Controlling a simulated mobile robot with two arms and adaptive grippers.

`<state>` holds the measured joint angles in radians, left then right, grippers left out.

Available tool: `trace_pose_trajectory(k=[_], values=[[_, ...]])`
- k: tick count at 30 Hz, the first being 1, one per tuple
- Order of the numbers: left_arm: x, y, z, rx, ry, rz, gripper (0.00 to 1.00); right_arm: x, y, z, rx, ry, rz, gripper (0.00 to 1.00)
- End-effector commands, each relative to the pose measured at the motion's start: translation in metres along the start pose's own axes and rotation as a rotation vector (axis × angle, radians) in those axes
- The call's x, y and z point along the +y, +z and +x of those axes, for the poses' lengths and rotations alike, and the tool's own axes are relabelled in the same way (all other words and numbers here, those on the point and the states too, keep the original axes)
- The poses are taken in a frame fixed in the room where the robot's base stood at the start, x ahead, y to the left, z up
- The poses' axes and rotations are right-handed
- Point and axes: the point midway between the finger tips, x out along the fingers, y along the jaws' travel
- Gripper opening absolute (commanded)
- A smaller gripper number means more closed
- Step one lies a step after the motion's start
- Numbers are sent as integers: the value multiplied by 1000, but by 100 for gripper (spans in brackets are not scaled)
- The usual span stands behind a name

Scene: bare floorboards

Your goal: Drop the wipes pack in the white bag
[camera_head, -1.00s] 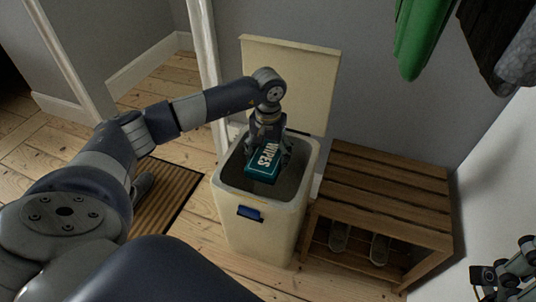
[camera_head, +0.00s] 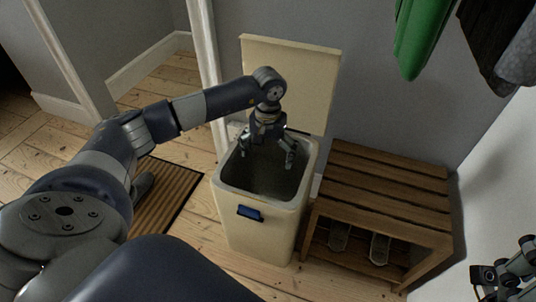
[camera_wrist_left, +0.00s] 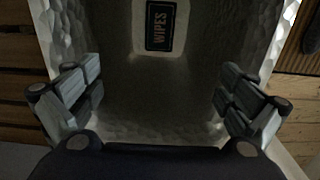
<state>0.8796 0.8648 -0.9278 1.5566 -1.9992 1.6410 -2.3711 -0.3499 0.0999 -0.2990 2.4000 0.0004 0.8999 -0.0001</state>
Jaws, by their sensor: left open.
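The wipes pack (camera_wrist_left: 161,26) is dark with the word WIPES on it. It lies at the bottom of the bag in the left wrist view, apart from my gripper, and is hidden in the head view. The white bag (camera_wrist_left: 72,22) has crumpled, shaded walls and lines the inside of a cream bin; its inside shows in the head view (camera_head: 262,184). My left gripper (camera_head: 267,160) is open and empty at the bin's mouth, fingers pointing down and spread. Part of my right gripper (camera_head: 510,278) shows at the lower right edge; its fingers are unclear.
The cream bin (camera_head: 255,232) stands with its lid (camera_head: 300,85) raised against the wall. A slatted wooden bench (camera_head: 385,185) with shoes below stands close to its right. A ribbed mat (camera_head: 172,200) lies to the left. Green and dark garments (camera_head: 418,35) hang upper right.

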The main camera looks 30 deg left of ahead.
Motion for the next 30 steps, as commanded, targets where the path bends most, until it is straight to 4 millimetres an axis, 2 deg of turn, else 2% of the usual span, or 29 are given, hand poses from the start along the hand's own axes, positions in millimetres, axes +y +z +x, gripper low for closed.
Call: trace_pose_trajectory(k=[5, 12, 18, 24, 30], values=[[0, -2, -21, 6, 1, 0, 98, 0, 0, 0, 0, 0, 0, 75], [0, -2, -73, 7, 1, 0, 98, 0, 0, 0, 0, 0, 1, 75], [0, -1, -106, 4, 1, 0, 98, 0, 0, 0, 0, 0, 1, 75], [0, 0, -119, 2, 0, -1, 98, 0, 0, 0, 0, 0, 1, 75], [0, 0, -119, 1, 0, 0, 98, 0, 0, 0, 0, 0, 1, 75]])
